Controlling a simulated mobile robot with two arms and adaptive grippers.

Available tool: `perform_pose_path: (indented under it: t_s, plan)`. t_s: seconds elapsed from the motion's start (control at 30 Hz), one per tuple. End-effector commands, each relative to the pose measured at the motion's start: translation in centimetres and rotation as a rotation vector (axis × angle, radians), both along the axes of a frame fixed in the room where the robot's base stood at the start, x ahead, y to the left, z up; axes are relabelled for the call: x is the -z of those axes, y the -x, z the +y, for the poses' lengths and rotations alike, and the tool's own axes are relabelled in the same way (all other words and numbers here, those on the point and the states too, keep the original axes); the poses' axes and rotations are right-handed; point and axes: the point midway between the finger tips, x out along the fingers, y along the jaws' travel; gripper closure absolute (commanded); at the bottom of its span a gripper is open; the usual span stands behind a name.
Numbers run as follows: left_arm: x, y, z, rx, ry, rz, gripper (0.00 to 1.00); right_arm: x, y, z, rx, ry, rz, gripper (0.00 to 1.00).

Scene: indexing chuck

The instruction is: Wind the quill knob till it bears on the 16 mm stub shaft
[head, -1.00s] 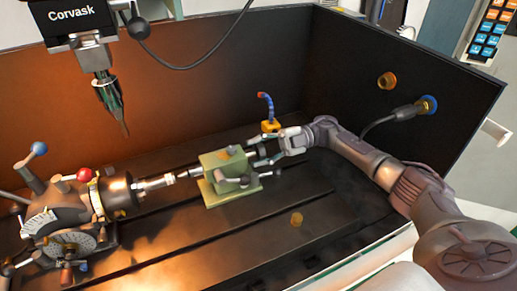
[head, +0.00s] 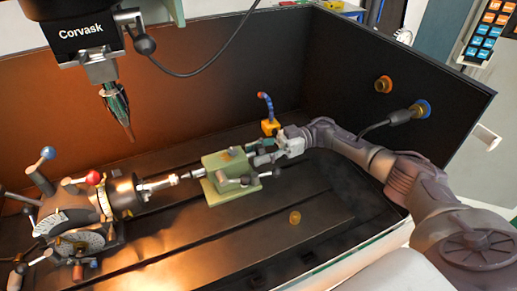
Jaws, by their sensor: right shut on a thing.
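The green tailstock (head: 215,188) stands on the slotted table. Its quill (head: 191,174) points left toward the stub shaft (head: 158,184), which sticks out of the indexing head's chuck (head: 122,194). The two lie nearly in line and look close; I cannot tell whether they touch. My right gripper (head: 268,155) is at the tailstock's right end, shut on the quill knob, which its fingers mostly hide. My left gripper is not in view.
A clamp lever (head: 262,177) juts from the tailstock's front right, just below my right gripper. A blue hose on an orange base (head: 270,127) stands behind. A small brass piece (head: 295,217) lies in front. The drill head (head: 90,40) hangs at upper left.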

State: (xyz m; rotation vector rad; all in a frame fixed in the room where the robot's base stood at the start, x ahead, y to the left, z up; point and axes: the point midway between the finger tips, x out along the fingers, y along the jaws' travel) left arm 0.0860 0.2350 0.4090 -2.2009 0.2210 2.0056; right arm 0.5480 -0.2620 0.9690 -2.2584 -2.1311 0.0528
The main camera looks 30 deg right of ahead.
Motion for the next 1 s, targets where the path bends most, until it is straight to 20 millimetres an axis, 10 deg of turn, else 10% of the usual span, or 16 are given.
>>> perform_pose_path:
  t_s: [1.0]
  plan:
    - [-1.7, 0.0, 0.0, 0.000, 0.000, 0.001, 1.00, 0.2, 0.1, 0.0, -0.001, -0.022, 0.424, 0.89]
